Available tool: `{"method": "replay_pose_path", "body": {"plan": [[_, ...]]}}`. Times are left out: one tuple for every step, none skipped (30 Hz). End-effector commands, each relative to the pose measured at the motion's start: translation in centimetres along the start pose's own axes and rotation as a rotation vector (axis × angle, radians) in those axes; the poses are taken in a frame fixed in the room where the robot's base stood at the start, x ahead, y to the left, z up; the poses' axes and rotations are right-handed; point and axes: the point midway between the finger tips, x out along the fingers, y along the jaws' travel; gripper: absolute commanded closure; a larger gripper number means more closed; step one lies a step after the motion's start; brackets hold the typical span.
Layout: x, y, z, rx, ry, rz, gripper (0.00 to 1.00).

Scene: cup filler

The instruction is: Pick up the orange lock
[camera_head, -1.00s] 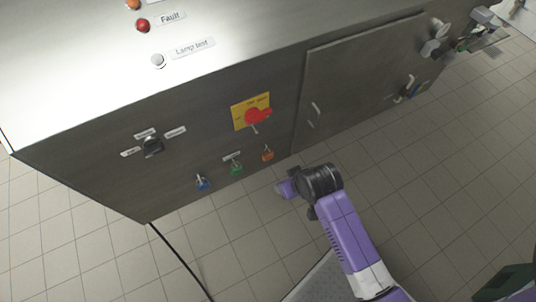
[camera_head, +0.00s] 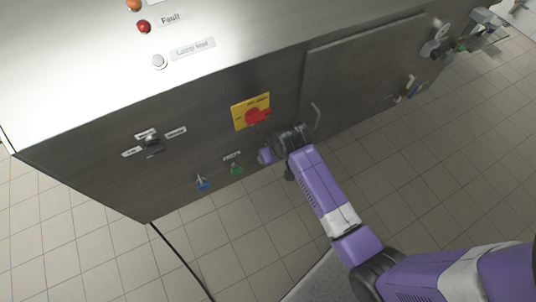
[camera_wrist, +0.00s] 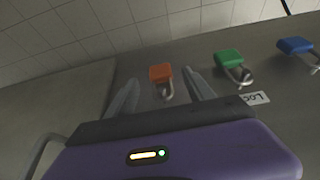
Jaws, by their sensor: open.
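The orange lock (camera_wrist: 161,74) hangs by its metal shackle from the cabinet front in the wrist view. My gripper (camera_wrist: 158,82) is open, and its two fingers stand on either side of the lock, apart from it as far as I can see. In the head view my gripper (camera_head: 265,157) is at the cabinet front, and the orange lock is hidden behind it. How deep the lock sits between the fingers I cannot tell.
A green lock (camera_wrist: 229,59) and a blue lock (camera_wrist: 295,46) hang beside it; in the head view the green one (camera_head: 236,170) is close to my gripper. A red switch (camera_head: 257,117) on a yellow plate sits above. A door handle (camera_head: 316,113) is to the right.

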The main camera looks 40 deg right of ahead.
Motion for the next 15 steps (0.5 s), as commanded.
{"method": "replay_pose_path", "body": {"plan": [[0.7,0.0,-0.3,0.000,-0.002,0.001,0.38],[1.3,0.0,-0.2,0.001,-0.002,0.000,0.38],[1.8,0.0,-0.1,0.001,-0.004,0.000,0.38],[2.1,0.0,-0.1,0.001,-0.002,0.000,0.38],[2.4,0.0,-0.1,0.001,-0.001,0.000,0.38],[2.7,0.0,-0.2,0.001,-0.001,0.000,0.38],[2.9,0.0,-0.2,0.001,-0.001,0.000,0.38],[3.0,0.0,-0.2,0.001,0.000,0.000,0.38],[3.1,0.0,-0.2,0.001,0.000,0.000,0.38],[3.1,0.0,-0.2,0.000,0.000,0.000,0.38],[3.1,0.0,-0.2,0.000,0.000,0.000,0.38],[3.1,0.0,-0.2,0.000,0.001,0.000,0.38],[3.1,0.0,-0.2,0.000,0.001,0.000,0.38],[3.1,0.0,-0.2,0.000,0.001,0.000,0.38],[3.1,0.0,-0.2,0.000,0.000,0.000,0.38]]}}
